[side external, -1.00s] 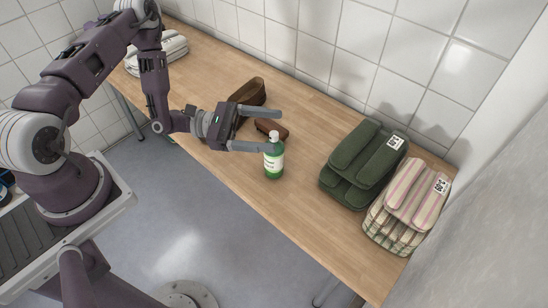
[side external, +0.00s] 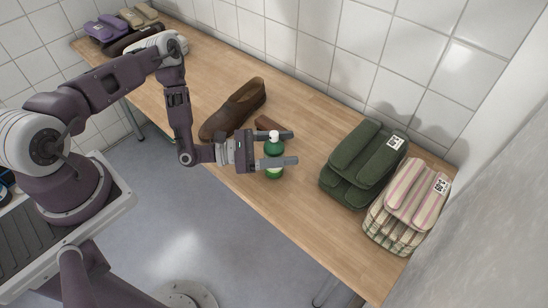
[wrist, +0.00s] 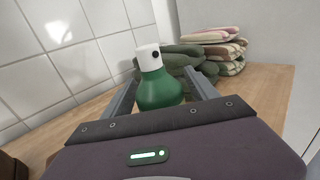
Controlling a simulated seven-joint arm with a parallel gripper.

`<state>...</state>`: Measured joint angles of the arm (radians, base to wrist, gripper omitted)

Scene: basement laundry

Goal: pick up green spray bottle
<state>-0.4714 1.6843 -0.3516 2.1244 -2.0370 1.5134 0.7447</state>
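The green spray bottle (side external: 274,148) stands upright near the table's front edge, with a white cap and a pale label. My gripper (side external: 284,147) has its two fingers around the bottle, one on the far side and one on the near side; the near finger hides part of the label. In the wrist view the bottle (wrist: 161,88) stands between the fingers, with a gap visible on the right side. The gripper looks open, and its palm hides the bottle's base in that view.
A brown shoe (side external: 236,108) lies behind my gripper, with a small brown item (side external: 266,123) beside it. Folded green towels (side external: 360,165) and striped towels (side external: 408,205) lie to the right. Purple and beige folded items (side external: 105,31) are at the far left. Bare wood (side external: 300,205) lies right of the bottle.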

